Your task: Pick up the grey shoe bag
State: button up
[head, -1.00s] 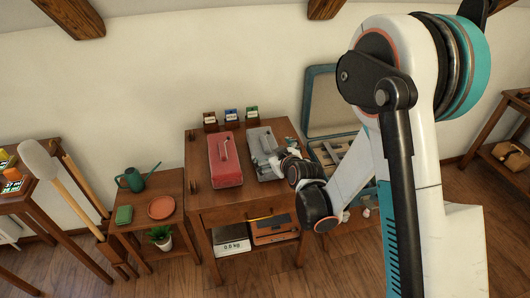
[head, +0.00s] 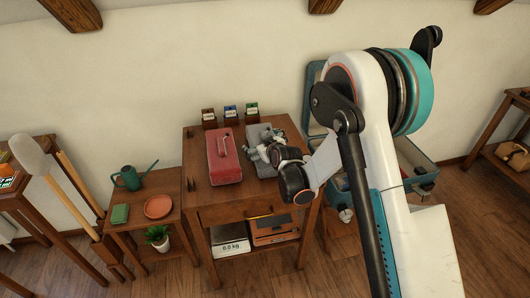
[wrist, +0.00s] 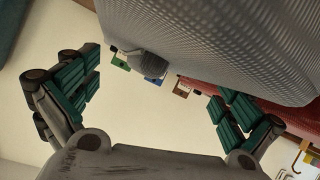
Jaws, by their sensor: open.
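The grey shoe bag (head: 259,134) lies on the wooden table, right of a similar red bag (head: 224,162). My gripper (head: 268,152) is over the grey bag and hides much of it in the head view. In the wrist view the grey bag (wrist: 225,40) fills the top, very close, with a darker grey tab-like part (wrist: 147,64) at its lower edge. My gripper (wrist: 158,92) is open there, its green-padded fingers spread wide on either side. Nothing is held. I cannot tell whether the fingers touch the bag.
Three small card boxes (head: 230,115) stand at the table's back. An open teal suitcase (head: 424,178) is behind my arm at the right. A low side table with a watering can (head: 130,180) and a terracotta dish (head: 158,206) stands at the left.

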jog(key=c, duration=2.3)
